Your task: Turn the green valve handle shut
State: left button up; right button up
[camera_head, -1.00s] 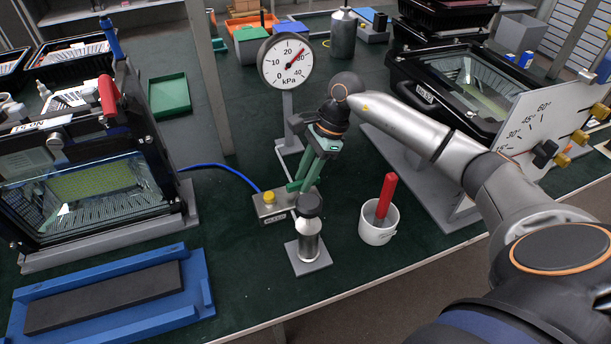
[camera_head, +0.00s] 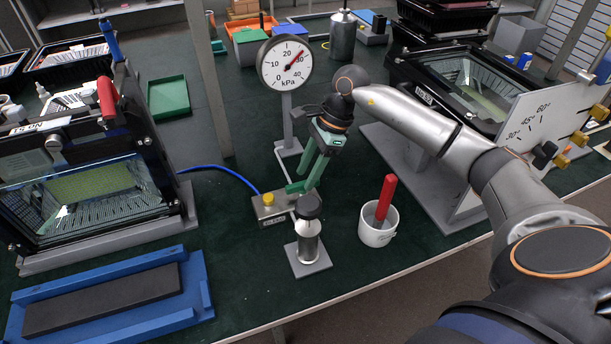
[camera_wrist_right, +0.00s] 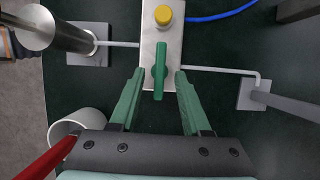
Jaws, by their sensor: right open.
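The green valve handle (camera_wrist_right: 160,70) is a slim bar on a metal valve block (camera_wrist_right: 151,49) with a yellow knob (camera_wrist_right: 164,15). In the right wrist view the handle points along the block, towards the gripper. My right gripper (camera_wrist_right: 159,72) is open, with one green finger on each side of the handle and a visible gap to both. In the head view my right gripper (camera_head: 313,180) is low over the block (camera_head: 272,209) and partly hides the handle. A pressure gauge (camera_head: 285,64) stands behind, its needle pointing up and right. My left gripper is not in view.
A capped metal cylinder (camera_head: 308,240) on a grey plate stands just in front of the block. A white cup (camera_head: 377,232) with a red-handled tool (camera_head: 386,196) is to its right. A blue hose (camera_head: 222,168) runs to the block.

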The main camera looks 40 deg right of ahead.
jog(key=v, duration=1.1)
jog(key=shift+f, duration=0.1)
